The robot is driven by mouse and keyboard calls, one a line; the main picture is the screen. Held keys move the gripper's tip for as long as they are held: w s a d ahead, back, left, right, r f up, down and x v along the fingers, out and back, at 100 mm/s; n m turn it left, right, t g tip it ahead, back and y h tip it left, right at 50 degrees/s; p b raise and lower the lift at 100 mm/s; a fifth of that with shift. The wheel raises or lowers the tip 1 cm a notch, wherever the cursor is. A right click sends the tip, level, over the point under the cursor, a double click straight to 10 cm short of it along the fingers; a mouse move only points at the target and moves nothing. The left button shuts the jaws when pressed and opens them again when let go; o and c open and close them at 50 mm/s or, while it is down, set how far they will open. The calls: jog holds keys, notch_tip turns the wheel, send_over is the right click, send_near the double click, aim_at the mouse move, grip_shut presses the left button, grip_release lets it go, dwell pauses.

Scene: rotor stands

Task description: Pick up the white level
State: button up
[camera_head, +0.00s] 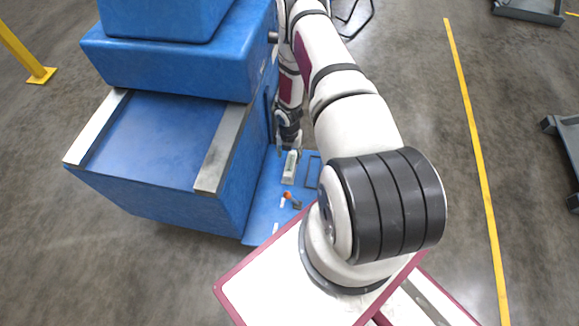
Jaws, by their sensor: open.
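The white level (289,168) is a small pale block with a greenish-grey strip. It rests on the low blue shelf (262,211) beside the large blue machine. My gripper (288,148) is at the far end of my arm, directly over the upper end of the level. Its fingers are apart, and the level's upper end shows between or just below them. I cannot tell whether they touch it.
An orange-and-dark tool (292,200) lies on the shelf below the level. A dark rectangular outline (314,168) is to its right. The blue machine (170,130) rises close on the left. A yellow line (470,115) crosses the open floor at right.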

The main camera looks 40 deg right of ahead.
aim_at(290, 162)
jog(key=f+b, duration=0.1)
jog(key=f, duration=0.4)
jog(key=f+b, duration=0.1)
jog(key=f, duration=0.1)
jog(key=shift+d+f+b, duration=0.15)
jog(key=shift+d+b, duration=0.15)
grip_shut()
